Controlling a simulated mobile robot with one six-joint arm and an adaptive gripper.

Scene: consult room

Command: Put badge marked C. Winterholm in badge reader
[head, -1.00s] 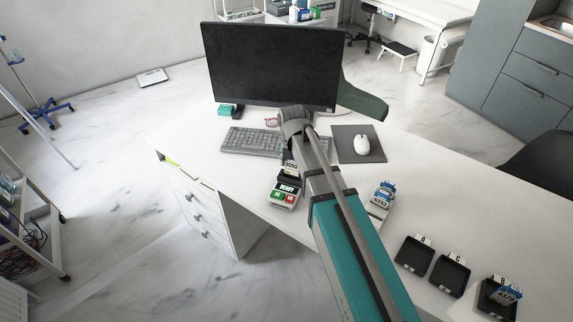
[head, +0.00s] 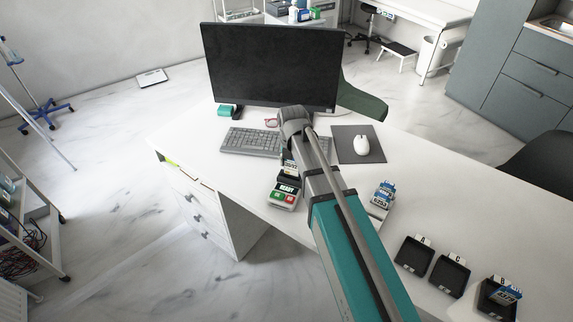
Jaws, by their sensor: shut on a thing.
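The badge reader (head: 284,193) stands on the desk left of my arm. Its dark display reads READY, above a green and a red key. My gripper (head: 288,157) is over the reader's far end, mostly hidden behind my own wrist and arm. It is shut on a badge (head: 288,167), of which only a small light piece shows at the reader's top. The name on it cannot be read, and I cannot tell how far it sits in the slot. Blue badges (head: 384,193) stand in a light holder right of my arm.
Black trays A (head: 414,252) and C (head: 450,276) are empty; tray B (head: 487,304) holds a blue badge (head: 507,292). A monitor (head: 270,65), keyboard (head: 250,141) and mouse (head: 362,144) on a dark mat are close by.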

